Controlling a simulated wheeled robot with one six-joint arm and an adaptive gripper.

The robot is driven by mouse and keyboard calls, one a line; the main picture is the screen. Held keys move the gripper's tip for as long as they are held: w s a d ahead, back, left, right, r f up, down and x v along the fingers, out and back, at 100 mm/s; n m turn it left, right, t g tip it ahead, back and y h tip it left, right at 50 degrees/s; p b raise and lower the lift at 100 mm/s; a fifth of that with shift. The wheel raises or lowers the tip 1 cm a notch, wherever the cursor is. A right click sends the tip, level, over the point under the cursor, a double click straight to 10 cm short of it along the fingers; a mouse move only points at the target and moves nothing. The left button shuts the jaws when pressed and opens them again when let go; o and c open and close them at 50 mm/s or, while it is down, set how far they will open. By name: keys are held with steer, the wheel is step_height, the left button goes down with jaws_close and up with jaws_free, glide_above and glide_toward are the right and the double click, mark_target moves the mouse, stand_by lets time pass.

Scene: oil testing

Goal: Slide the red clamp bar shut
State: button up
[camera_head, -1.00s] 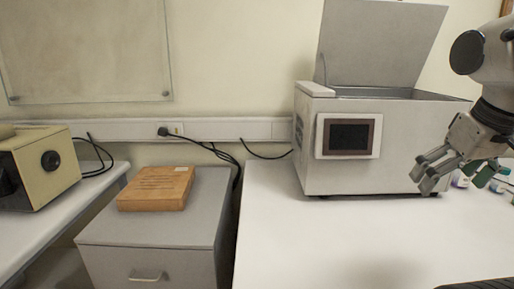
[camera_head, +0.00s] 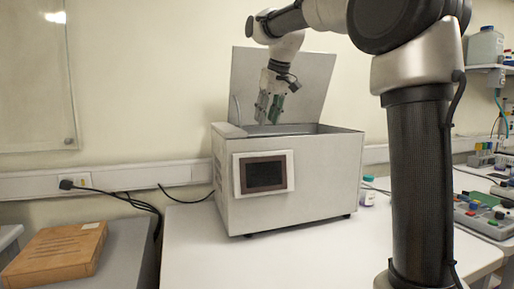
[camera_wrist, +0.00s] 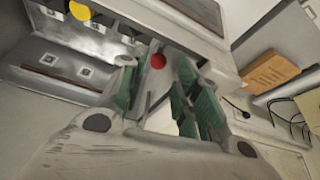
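My gripper (camera_head: 270,106) points down over the open top of the grey box-shaped machine (camera_head: 318,178), in front of its raised lid (camera_head: 308,72). In the wrist view my gripper (camera_wrist: 163,86) has its green-padded fingers apart, with nothing held between them. A round red knob (camera_wrist: 158,61) shows beyond and between the fingertips, apparently apart from them. A thin reddish-brown strip (camera_wrist: 48,73) lies inside the machine at the left. I cannot tell which of these belongs to the clamp bar. The head view hides the machine's inside.
A yellow disc (camera_wrist: 80,10) shows at the wrist view's top. A screen (camera_head: 264,174) is on the machine's front. A small bottle (camera_head: 368,192) stands right of it. The white table (camera_head: 330,255) is clear in front.

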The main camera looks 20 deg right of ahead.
steer(key=x, duration=0.8)
steer(key=w+x, duration=0.1)
steer(key=x, duration=0.3)
steer(key=shift+a+r, duration=0.15)
steer(key=shift+a, duration=0.1)
steer(key=shift+c, duration=0.2)
steer(key=shift+w, duration=0.1)
jaws_close()
